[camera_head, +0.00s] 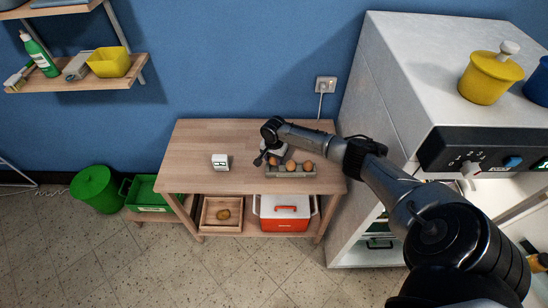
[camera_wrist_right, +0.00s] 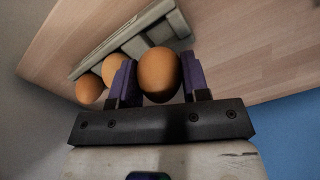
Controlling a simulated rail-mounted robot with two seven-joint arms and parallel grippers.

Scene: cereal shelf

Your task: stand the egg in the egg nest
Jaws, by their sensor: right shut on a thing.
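The egg nest (camera_head: 300,175) is a grey tray on the wooden table, near its right end. It also shows in the right wrist view (camera_wrist_right: 174,27). Two brown eggs stand in it, a middle one (camera_head: 291,165) and a right one (camera_head: 307,167). My right gripper (camera_wrist_right: 159,82) is shut on another brown egg (camera_wrist_right: 159,72), with a purple finger on each side. In the head view this gripper (camera_head: 269,156) is at the nest's left end. I cannot tell whether the held egg touches the nest. My left gripper is not in view.
A small white box (camera_head: 221,161) stands left of the nest on the table (camera_head: 205,135), with clear wood around it. A wooden crate (camera_head: 221,226) and a red-and-white cool box (camera_head: 285,215) are on the lower shelf. A tall white cabinet (camera_head: 385,90) stands at the right.

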